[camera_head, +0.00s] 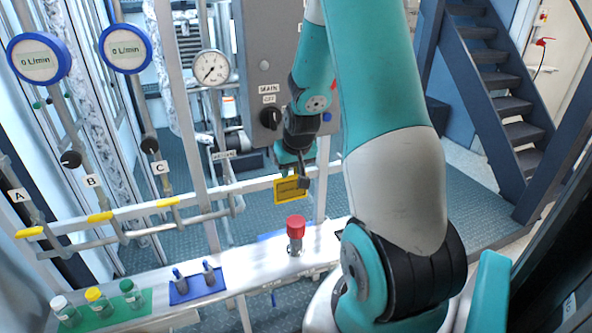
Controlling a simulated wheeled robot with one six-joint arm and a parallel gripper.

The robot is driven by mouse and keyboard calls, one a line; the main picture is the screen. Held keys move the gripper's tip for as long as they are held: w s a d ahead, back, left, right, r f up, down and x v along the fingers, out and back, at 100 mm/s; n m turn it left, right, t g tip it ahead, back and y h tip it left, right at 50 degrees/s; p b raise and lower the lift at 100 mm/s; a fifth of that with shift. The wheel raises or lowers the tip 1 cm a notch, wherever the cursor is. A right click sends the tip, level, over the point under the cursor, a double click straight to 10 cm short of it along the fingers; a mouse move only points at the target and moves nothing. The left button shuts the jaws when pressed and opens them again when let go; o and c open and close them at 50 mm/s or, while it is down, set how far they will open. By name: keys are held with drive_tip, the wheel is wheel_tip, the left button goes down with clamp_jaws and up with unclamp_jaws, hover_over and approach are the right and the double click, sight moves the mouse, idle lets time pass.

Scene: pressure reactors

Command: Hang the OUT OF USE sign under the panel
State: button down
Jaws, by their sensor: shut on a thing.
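A small yellow sign (290,190) with dark markings, too small to read, hangs at the end of my arm in the head view. My gripper (303,178) is shut on the sign at its upper right. The sign is in front of the white horizontal rail and below the grey panel (262,50). The panel carries a black knob (270,117) under a label reading MAIN OFF. My arm covers the panel's right part, and any hook under the panel cannot be made out.
Pipes with yellow handles, two flow meters (126,48) and a gauge (210,68) fill the left. Stairs rise at right.

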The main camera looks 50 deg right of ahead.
drive_tip(key=shift+w+d+f, duration=0.1)
drive_tip(key=shift+w+d, duration=0.4)
drive_tip(key=shift+w, duration=0.35)
drive_tip(key=shift+w+d, duration=0.5)
drive_tip(key=shift+w, duration=0.3)
drive_tip(key=shift+w+d+f, duration=0.35)
drive_tip(key=shift+w+f, duration=0.15)
drive_tip(key=shift+w, duration=0.05)
drive_tip(key=c, duration=0.7)
unclamp_jaws()
drive_tip(key=shift+r, duration=0.1)
drive_tip(key=b+v, duration=0.4)
drive_tip(key=v, duration=1.3)
drive_tip(key=shift+a, duration=0.15)
drive_tip(key=shift+s, duration=0.1)
